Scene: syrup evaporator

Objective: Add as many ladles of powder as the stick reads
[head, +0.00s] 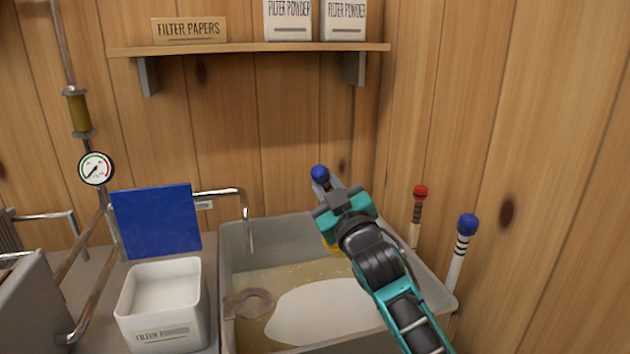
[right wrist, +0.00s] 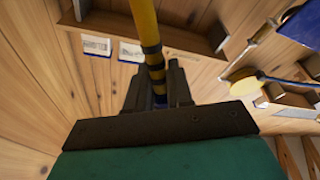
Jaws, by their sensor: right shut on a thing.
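My right gripper (head: 337,200) is shut on a stick with a blue knob (head: 320,173), above the far side of the grey tub. The stick's lower part is yellow in the head view, mostly behind my gripper. In the right wrist view the held stick (right wrist: 147,25) is yellow with several dark bands; I cannot count them surely. The white filter powder box (head: 165,318) is open, with white powder inside and its blue lid (head: 157,222) raised behind. The tub (head: 236,236) holds murky yellowish liquid and a pale oval patch (head: 325,312). My left gripper is not in view.
A red-knobbed stick (head: 420,193) and a blue-knobbed banded stick (head: 467,224) stand by the tub's right side. A brownish round-ended tool (head: 248,303) lies at the tub's left. A tap (head: 246,215) overhangs the tub. A shelf (head: 250,49) is above.

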